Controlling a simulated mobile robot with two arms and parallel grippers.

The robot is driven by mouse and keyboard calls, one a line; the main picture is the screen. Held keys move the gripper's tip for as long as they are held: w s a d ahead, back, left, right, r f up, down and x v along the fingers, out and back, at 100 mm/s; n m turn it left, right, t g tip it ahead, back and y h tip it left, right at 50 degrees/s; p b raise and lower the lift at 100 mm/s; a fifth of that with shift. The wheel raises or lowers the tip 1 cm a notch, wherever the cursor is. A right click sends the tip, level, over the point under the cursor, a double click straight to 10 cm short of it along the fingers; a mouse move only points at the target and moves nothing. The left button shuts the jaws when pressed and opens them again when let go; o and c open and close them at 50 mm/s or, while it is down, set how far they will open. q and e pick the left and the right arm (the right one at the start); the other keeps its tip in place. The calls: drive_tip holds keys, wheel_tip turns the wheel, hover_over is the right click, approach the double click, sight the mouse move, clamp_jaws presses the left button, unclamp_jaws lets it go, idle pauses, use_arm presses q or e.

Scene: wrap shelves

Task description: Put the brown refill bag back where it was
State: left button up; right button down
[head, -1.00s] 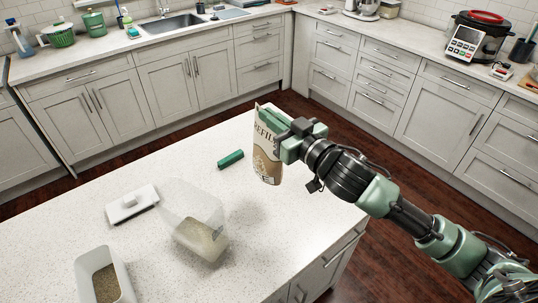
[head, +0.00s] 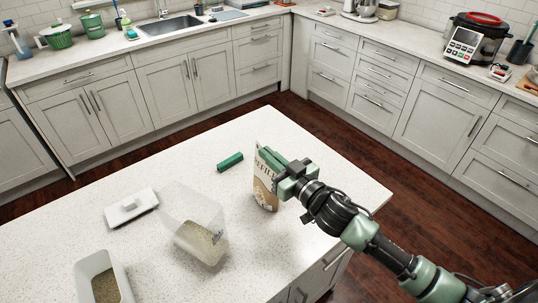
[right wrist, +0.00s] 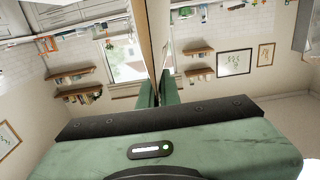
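The brown refill bag (head: 264,187) is upright, slightly tilted, at the right part of the white island counter (head: 315,165). My right gripper (head: 274,167) is shut on its upper part, coming from the right. The bag's base is at or just above the counter; I cannot tell if it touches. In the right wrist view the bag (right wrist: 153,40) shows edge-on between the fingers of the gripper (right wrist: 158,90). My left gripper is in no view.
Left of the bag stand a clear container (head: 202,232) with grain and a white bin (head: 98,281) with brown contents. A white lid (head: 130,207) and a green clip (head: 230,161) lie on the counter. The counter's right end is clear.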

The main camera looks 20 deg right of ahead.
drive_tip(key=shift+f, duration=0.15)
drive_tip(key=c, duration=1.6)
unclamp_jaws()
drive_tip(key=shift+c, duration=0.2)
drive_tip(key=shift+r, duration=0.25)
drive_tip(key=b+v, duration=0.3)
drive_tip(key=v, duration=0.9)
